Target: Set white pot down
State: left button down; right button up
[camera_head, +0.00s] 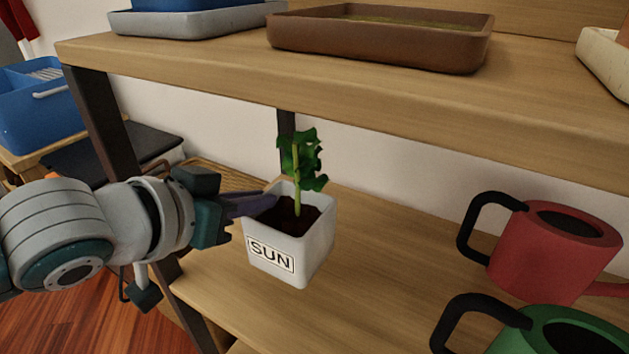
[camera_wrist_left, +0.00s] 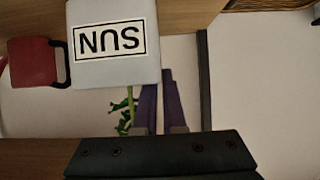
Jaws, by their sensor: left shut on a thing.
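The white pot (camera_head: 318,243) is square, with a "SUN" label on its front and a green plant in dark soil. My left gripper (camera_head: 262,203) comes in from the left and is shut on the pot's upper left rim. The pot is upright over the left part of the lower wooden shelf (camera_head: 377,290); I cannot tell whether its base touches the board. In the left wrist view the pot (camera_wrist_left: 113,72) shows upside down, with my gripper's dark fingers (camera_wrist_left: 172,100) beside its wall and the plant partly hidden. My right gripper is not in view.
A red watering can (camera_head: 555,255) and a green one (camera_head: 530,335) stand to the right on the lower shelf. The upper shelf (camera_head: 190,65) overhangs the plant, bearing a brown tray (camera_head: 380,42). A dark post (camera_head: 105,130) stands at the left. Shelf room lies between pot and cans.

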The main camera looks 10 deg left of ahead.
aim_at(246, 236)
pick_arm(q)
notch_tip(246, 236, down, 5)
jog(key=b, duration=0.3)
jog(key=shift+f, duration=0.2)
jog(key=shift+d+r, duration=0.1)
jog(key=shift+w, duration=0.1)
jog(key=c, duration=1.5)
grip_release()
jog(key=shift+f, duration=0.2)
jog(key=o, duration=0.5)
